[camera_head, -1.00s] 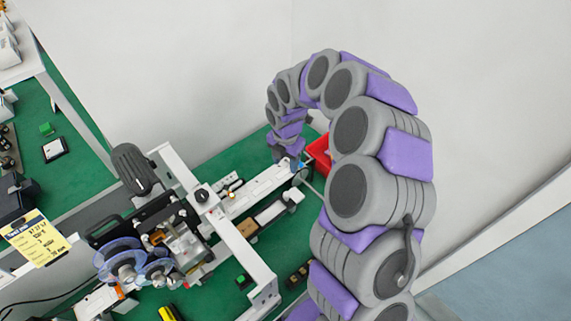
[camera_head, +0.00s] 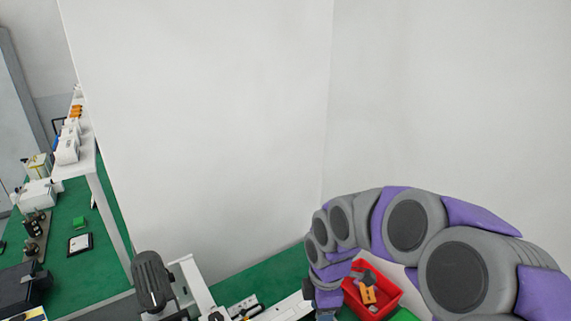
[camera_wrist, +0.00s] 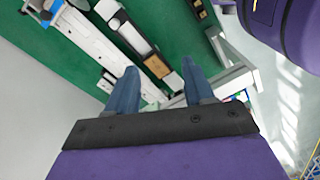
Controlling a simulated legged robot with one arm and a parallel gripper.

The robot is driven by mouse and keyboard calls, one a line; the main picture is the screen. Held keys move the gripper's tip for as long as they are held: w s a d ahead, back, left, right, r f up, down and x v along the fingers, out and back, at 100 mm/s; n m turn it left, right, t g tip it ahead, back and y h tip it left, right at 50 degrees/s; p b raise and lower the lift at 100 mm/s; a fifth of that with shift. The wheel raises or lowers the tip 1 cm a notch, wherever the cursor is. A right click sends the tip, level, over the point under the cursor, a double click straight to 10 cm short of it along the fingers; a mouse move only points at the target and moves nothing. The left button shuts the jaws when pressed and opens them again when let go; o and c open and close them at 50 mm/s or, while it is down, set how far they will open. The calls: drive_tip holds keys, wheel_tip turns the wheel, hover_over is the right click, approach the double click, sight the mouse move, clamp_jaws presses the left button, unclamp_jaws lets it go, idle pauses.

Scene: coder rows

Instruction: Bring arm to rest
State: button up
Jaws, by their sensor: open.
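My arm (camera_head: 408,222), grey and purple, arches in from the right in the head view and bends down at its far end. My gripper (camera_wrist: 160,88) shows two blue fingers spread apart with nothing between them in the wrist view. In the head view its end is low, just left of a red bin, and partly cut off by the bottom edge. Below the fingers in the wrist view lie a white rail (camera_wrist: 90,47) and a green table (camera_wrist: 180,28).
The red bin (camera_head: 393,289) holds an orange and grey part (camera_head: 367,292). A machine with a dark cylinder (camera_head: 151,280) stands at the lower left. White walls rise behind. Another green bench (camera_head: 67,207) with devices is at far left.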

drive_tip(key=s+d+m+b, duration=0.2)
drive_tip(key=s+d+m, duration=0.1)
drive_tip(key=s+m, duration=0.6)
drive_tip(key=s+d+m+g+b, duration=0.1)
drive_tip(key=s+d+m+b, duration=0.2)
drive_tip(key=s+m, duration=0.7)
drive_tip(key=s, duration=0.7)
